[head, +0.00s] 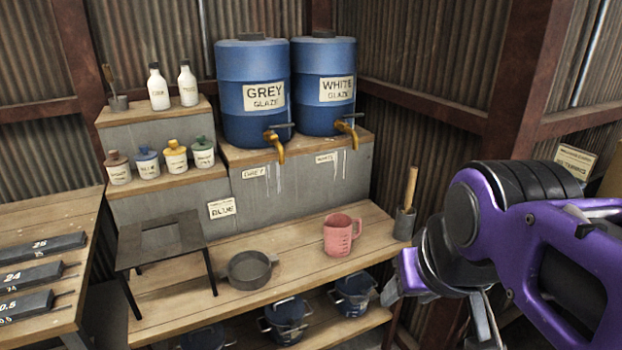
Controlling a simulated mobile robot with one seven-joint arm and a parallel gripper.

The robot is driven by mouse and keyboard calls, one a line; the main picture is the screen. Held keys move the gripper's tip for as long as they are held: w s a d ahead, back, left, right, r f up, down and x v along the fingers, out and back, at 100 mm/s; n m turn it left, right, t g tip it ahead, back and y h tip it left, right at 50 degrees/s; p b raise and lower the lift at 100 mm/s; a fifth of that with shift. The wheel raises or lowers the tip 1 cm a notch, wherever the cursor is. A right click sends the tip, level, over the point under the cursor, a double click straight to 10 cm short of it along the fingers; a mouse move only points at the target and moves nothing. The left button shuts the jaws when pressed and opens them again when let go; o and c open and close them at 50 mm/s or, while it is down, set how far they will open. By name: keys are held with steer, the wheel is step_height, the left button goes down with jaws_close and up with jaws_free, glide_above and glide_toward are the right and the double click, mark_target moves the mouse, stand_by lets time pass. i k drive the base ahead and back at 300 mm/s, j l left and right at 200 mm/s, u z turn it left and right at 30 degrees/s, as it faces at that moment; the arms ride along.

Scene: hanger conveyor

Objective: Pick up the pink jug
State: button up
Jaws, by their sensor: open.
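The pink jug (338,236) stands upright on the wooden bench in the head view, a little right of centre. Its handle points to the right and markings show on its side. My gripper (394,294) is at the lower right, in front of the bench and apart from the jug. It is open and I see nothing in it. Part of it is hidden behind my purple arm.
A grey pan (249,271) and a dark metal stand (160,240) are left of the jug. A grey cup with a wooden-handled tool (405,222) stands to its right. Blue glaze barrels (252,95) with taps sit above. Blue pots (286,318) are on the lower shelf.

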mark_target(345, 233)
steer(key=i+l+z, duration=0.35)
steer(key=i+l, duration=0.4)
